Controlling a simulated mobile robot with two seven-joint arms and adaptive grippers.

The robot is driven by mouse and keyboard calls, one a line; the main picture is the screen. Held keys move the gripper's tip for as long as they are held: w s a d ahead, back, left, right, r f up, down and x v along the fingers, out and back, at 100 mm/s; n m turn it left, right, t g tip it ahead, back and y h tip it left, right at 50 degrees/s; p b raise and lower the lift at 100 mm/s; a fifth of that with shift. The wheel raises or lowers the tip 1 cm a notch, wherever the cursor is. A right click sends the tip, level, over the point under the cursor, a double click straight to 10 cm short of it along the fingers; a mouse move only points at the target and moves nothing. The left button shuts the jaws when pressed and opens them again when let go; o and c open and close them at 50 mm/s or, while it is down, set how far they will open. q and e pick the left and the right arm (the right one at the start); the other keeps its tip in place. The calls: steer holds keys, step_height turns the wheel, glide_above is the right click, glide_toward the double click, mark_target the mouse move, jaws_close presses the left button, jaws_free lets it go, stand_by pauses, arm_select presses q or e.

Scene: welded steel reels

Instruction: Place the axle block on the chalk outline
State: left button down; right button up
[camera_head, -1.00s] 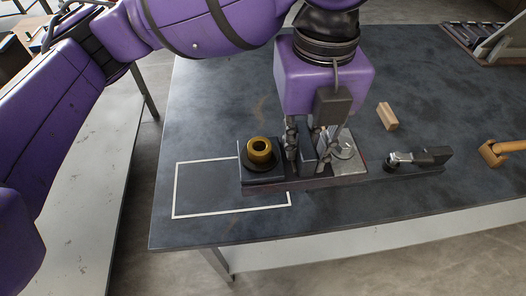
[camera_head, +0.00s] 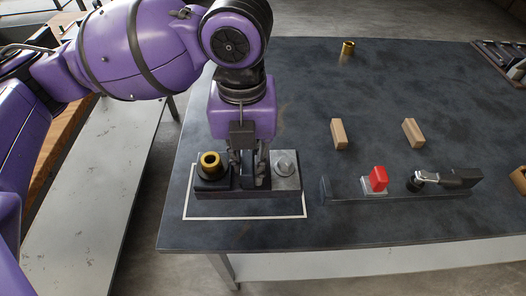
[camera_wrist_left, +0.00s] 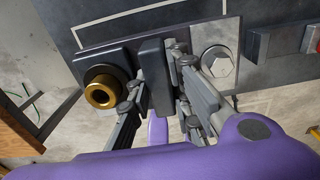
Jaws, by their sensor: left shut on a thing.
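The axle block (camera_head: 235,193) is a dark base with a brass bushing on its left, a raised bar in the middle and a pale steel plate with a bolt on its right. My left gripper (camera_head: 249,172) is shut on the middle bar, pointing down. The block also shows in the left wrist view (camera_wrist_left: 155,75). The chalk outline (camera_head: 245,218) is a white rectangle on the dark table. In the head view the block overlaps its upper part, and the front and side lines show. I cannot tell whether the block touches the table. My right gripper is out of view.
A dark rail (camera_head: 345,190) to the right bears a red block (camera_head: 378,178) and a toggle clamp (camera_head: 450,178). Two wooden blocks (camera_head: 339,134) (camera_head: 413,133) and a brass piece (camera_head: 347,48) stand further back. The table's front edge is just below the outline.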

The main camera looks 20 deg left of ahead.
arm_select(q)
steer(key=shift+w+a+f, duration=0.15)
steer(key=shift+a+f, duration=0.4)
steer(key=shift+f+b, duration=0.45)
steer(key=shift+f, duration=1.1)
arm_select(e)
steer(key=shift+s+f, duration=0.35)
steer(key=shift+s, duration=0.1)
arm_select(q)
steer(key=c, duration=2)
jaws_free()
steer(key=shift+f, duration=0.15)
steer(key=o, duration=0.4)
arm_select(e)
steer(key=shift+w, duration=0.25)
